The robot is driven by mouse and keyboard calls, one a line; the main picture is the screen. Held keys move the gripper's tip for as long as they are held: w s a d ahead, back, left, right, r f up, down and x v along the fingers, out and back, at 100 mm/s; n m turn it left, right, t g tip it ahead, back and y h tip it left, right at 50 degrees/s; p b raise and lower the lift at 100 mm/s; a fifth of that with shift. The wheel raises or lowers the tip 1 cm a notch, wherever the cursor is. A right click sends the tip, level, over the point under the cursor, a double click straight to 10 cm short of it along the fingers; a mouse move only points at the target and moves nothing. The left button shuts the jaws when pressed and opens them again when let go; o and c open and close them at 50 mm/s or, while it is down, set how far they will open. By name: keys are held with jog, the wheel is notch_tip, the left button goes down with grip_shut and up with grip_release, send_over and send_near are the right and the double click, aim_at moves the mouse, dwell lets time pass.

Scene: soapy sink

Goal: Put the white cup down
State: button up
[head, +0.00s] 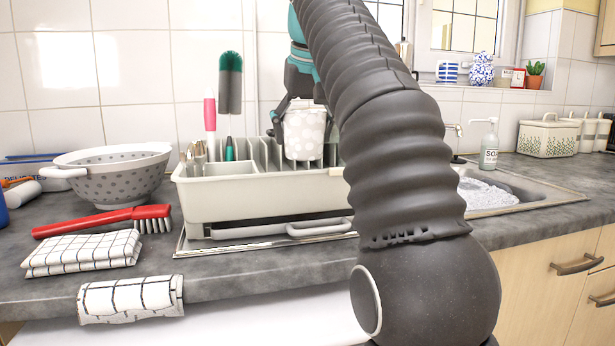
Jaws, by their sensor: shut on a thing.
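The white cup (304,136) has a pale dotted pattern and hangs in my gripper (302,108), over the dish rack. My gripper is teal and black and is shut on the cup from above. The cup's lower part overlaps the rack's slots in the picture; I cannot tell whether it touches them. The dish rack (262,201) is pale grey and stands on the counter left of the sink. My arm hides the rack's right end and part of the sink.
A grey colander (110,175), a red brush (100,219) and a folded checked cloth (82,252) lie left of the rack. A tall bottle brush (230,85) stands in the rack. The sink (520,190) with suds and a soap bottle (489,150) are at the right.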

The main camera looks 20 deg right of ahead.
aim_at(311, 118)
notch_tip(311, 118, down, 3)
jog(key=shift+s+d+r, duration=0.1)
jog(key=shift+d+r, duration=0.05)
jog(key=shift+r, duration=0.05)
jog(key=shift+f, duration=2.65)
jog(key=shift+f, duration=0.15)
jog(key=o, duration=1.3)
jog(key=shift+o, duration=0.2)
jog(key=shift+r, duration=0.25)
jog(key=v, duration=1.1)
jog(key=shift+s+r, duration=0.2)
jog(key=shift+r, duration=0.15)
